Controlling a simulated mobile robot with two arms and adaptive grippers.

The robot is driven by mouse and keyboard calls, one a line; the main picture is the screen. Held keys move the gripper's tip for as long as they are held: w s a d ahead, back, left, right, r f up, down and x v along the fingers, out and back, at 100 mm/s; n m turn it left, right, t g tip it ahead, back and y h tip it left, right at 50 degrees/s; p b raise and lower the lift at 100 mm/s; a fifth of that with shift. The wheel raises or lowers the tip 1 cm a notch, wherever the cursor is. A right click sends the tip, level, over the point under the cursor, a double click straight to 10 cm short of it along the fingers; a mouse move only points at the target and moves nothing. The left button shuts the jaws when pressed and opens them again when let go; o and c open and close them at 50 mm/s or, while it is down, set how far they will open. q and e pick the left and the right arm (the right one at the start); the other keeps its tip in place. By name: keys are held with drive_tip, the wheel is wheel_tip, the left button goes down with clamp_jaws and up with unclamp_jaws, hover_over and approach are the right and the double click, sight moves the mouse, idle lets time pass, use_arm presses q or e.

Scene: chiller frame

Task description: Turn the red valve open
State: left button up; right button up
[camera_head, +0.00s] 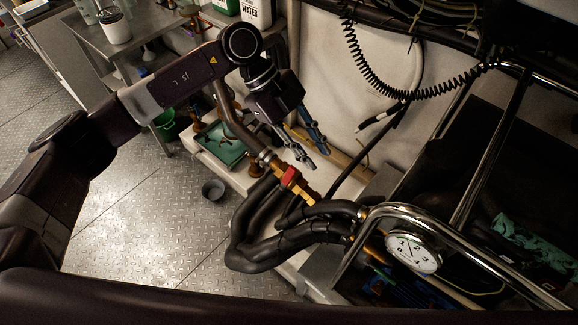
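The red valve (290,177) is a small red piece on a brass fitting, in line with black insulated hoses, in the middle of the head view. My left gripper (317,157) hangs above and slightly right of the valve in the picture. Its two thin fingers point down and to the right, with a gap between them and nothing visible in it. The fingertips look apart from the valve. The valve's exact handle position is too small to tell. My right gripper is not in view.
Thick black hoses (258,225) bend below the valve. A chrome tube frame (470,262) with a round white gauge (413,252) stands at right. A coiled black cable (372,85) hangs above. A green tray (222,143) lies left of the valve. Metal floor at left is mostly clear.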

sight(289, 168)
use_arm(q)
drive_tip(key=w+a+n+y, duration=0.1)
drive_tip(key=w+a+y, duration=0.15)
drive_tip(key=a, duration=0.45)
drive_tip(key=shift+y, duration=0.25)
drive_tip(key=p+x, duration=0.1)
drive_tip(key=x, duration=0.1)
drive_tip(key=p+x, duration=0.1)
drive_tip(key=x, duration=0.2)
drive_tip(key=p+x, duration=0.1)
drive_tip(key=x, duration=0.1)
drive_tip(key=shift+s+a+f, duration=0.1)
drive_tip(key=shift+a+f, duration=0.2)
drive_tip(key=shift+s+d+f, duration=0.1)
drive_tip(key=shift+d+f, duration=0.05)
drive_tip(key=shift+f, duration=0.25)
drive_tip(key=shift+c, duration=0.6)
clamp_jaws()
